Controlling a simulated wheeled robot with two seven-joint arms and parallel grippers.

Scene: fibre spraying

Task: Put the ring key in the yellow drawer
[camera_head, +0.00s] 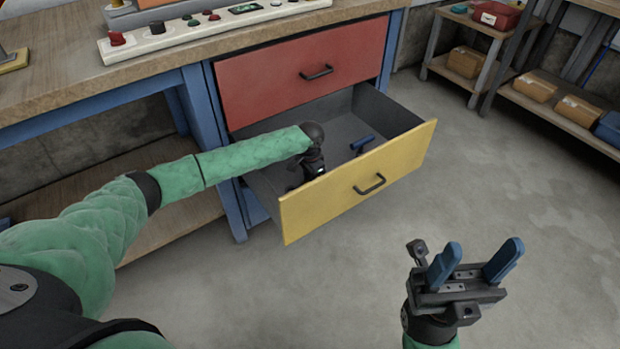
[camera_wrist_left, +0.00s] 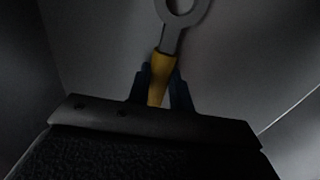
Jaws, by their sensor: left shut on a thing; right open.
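The yellow drawer (camera_head: 340,195) is pulled open under the workbench. My left arm reaches into it, and my left gripper (camera_head: 310,172) is inside, partly hidden by the drawer front. In the left wrist view my left gripper (camera_wrist_left: 160,88) is shut on the yellow handle of the ring key (camera_wrist_left: 168,42). The key's grey shaft and ring end point away from the gripper. The grey drawer inside surrounds it; I cannot tell if the key touches the bottom. The key is hidden in the head view. My right gripper (camera_head: 475,262) is open and empty above the floor at the lower right.
A small blue-handled thing (camera_head: 362,142) shows in the drawer's right part. The red drawer (camera_head: 305,75) above is shut. The workbench top (camera_head: 70,80) holds a control panel (camera_head: 190,28). Shelves with boxes (camera_head: 535,88) stand at the back right. The floor right of the drawer is clear.

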